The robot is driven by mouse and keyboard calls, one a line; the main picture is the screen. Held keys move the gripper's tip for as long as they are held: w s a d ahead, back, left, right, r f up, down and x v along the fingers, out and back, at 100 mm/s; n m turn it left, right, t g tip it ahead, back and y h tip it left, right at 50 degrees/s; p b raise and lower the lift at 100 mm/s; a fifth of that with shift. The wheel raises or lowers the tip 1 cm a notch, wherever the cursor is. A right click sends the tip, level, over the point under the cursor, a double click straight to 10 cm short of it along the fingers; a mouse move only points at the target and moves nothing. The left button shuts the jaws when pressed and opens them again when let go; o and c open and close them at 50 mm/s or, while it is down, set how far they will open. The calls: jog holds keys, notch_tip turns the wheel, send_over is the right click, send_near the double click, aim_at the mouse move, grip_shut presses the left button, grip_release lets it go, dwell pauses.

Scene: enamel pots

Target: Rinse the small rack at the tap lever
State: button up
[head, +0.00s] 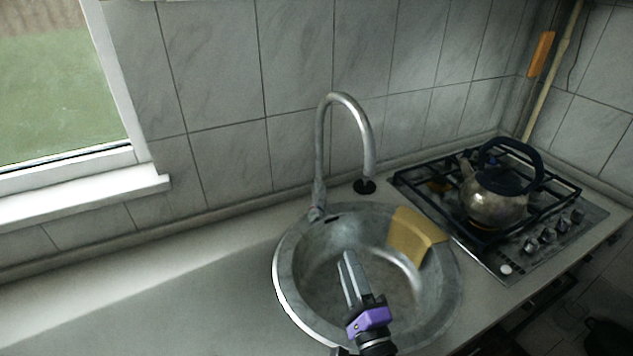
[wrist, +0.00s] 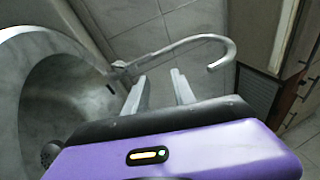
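No small rack can be made out in either view. The curved metal tap (head: 320,150) stands at the back rim of the round sink (head: 283,275). A short part at the tap's foot (head: 316,212) may be the lever; it is too small to tell. My gripper (head: 347,258) is over the sink basin, in front of and below the spout. In the wrist view my gripper (wrist: 160,76) has its two pale fingers apart with nothing between them. The tap (wrist: 185,43) shows beyond the fingertips, and the sink (wrist: 60,95) is at the left.
A yellow cloth-like or sponge-like piece (head: 413,235) lies over the sink's right rim. A kettle (head: 495,200) with a dark handle stands on the gas hob (head: 470,245) at the right. The counter (head: 190,305) left of the sink is clear. A tiled wall closes the back.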

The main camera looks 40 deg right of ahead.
jog(key=w+d+r+m+g+h, duration=0.1)
jog(key=w+d+m+g+h, duration=0.3)
jog(key=w+m, duration=0.65)
jog(key=m+g, duration=0.3)
jog(key=m, duration=0.7)
send_near(316, 186)
jog(key=x, duration=0.3)
jog(key=shift+x, duration=3.8)
grip_shut()
